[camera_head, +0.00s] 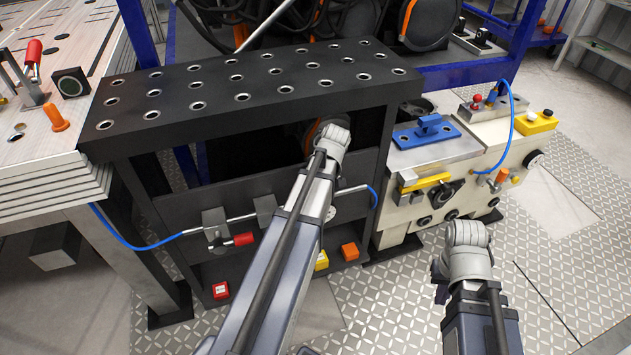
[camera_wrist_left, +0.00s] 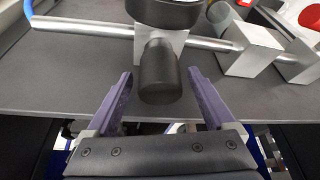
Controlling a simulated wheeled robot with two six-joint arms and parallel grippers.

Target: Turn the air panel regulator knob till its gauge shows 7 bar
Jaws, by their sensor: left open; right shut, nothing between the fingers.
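The air panel (camera_head: 175,205) is the dark plate under the black perforated table. A metal pipe with grey blocks runs along it. In the left wrist view, the black regulator knob (camera_wrist_left: 159,75) sticks out from a light grey body. My left gripper (camera_wrist_left: 160,92) is open, with one purple finger on each side of the knob and a gap showing on both sides. A round black part (camera_wrist_left: 165,11) shows above, possibly the gauge; no dial reading is visible. In the head view my left arm hides the knob. My right gripper (camera_head: 464,242) is shut and empty, in front of the cream machine.
A red-handled valve (camera_head: 240,240) sits on the pipe left of my left arm. Blue hoses (camera_head: 135,243) join the pipe. Red, yellow and orange blocks (camera_head: 349,251) sit on the lower ledge. The cream machine (camera_head: 445,205) stands right; the patterned floor in front is clear.

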